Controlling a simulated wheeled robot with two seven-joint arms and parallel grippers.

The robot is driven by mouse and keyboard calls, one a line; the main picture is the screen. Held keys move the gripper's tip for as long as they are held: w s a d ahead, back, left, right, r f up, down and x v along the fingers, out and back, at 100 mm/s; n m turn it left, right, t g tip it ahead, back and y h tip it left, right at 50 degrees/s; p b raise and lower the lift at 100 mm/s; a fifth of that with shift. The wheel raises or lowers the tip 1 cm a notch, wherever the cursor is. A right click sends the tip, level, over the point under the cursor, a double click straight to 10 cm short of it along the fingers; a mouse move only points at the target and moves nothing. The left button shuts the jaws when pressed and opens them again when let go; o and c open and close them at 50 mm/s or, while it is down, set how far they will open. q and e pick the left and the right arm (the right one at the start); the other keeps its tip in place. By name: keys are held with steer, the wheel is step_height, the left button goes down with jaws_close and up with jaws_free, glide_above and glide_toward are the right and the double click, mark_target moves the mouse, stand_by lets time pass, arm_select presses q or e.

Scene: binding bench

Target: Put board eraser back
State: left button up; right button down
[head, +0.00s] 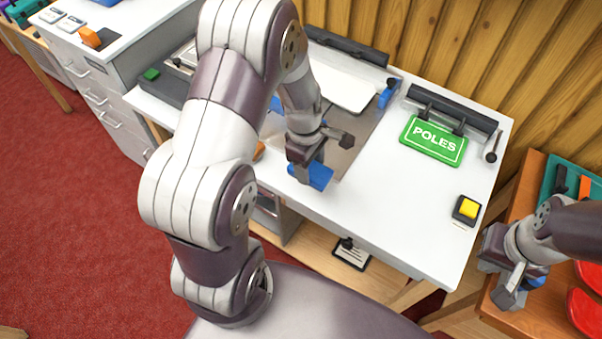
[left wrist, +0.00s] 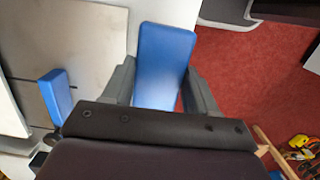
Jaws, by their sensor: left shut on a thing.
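My left gripper (head: 306,165) is shut on a blue block (head: 319,177) over the front part of the white bench. In the left wrist view the same blue block (left wrist: 165,60) sits between the two grey fingers, with its long side pointing away from the palm. It looks like the board eraser, but no marking shows this. In the head view I cannot tell whether the block touches the bench. My right gripper (head: 512,284) is at the right, over the wooden side table; its jaw opening is unclear.
The white bench (head: 400,215) carries a green POLES sign (head: 434,139) and a yellow button box (head: 467,209). A grey board with blue end pieces (head: 388,94) lies behind my left arm. Red dishes (head: 585,318) are on the wooden side table. The bench front is clear.

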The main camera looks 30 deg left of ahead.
arm_select(q)
steer(key=shift+w+a+f, duration=0.1)
steer(key=shift+a+f, duration=0.25)
steer(key=shift+a, duration=0.25)
steer(key=shift+w+a+f, duration=0.1)
steer(key=shift+a+f, duration=0.25)
steer(key=shift+a, duration=0.25)
step_height(320, 180, down, 4)
steer(key=shift+r, duration=0.2)
steer(key=shift+a+f, duration=0.1)
steer(key=shift+f, duration=0.2)
steer(key=shift+f, duration=0.1)
steer(key=o, duration=1)
